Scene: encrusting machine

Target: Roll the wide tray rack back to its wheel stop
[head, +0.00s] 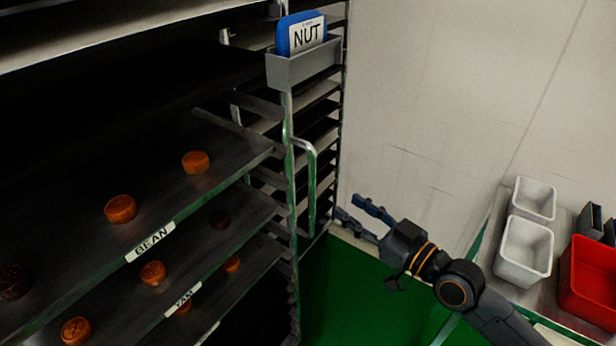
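The wide tray rack (291,213) fills the left and middle of the head view. Its dark trays carry round orange-brown cakes and labels reading BEAN (150,241) and YAM (182,297). A vertical metal handle (311,185) stands out from its right side. My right gripper (352,212) is right of and slightly below the handle, fingers spread apart, pointing left. It looks empty and apart from the handle. The wheel stop and the rack's wheels are not in view. My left gripper is not in view.
A grey holder (303,64) with a blue NUT card (301,35) sits on the rack's upright. At right, a table holds white bins (523,249) and a red bin (590,277). Green floor (355,290) is clear between rack and table, below a pale wall (440,100).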

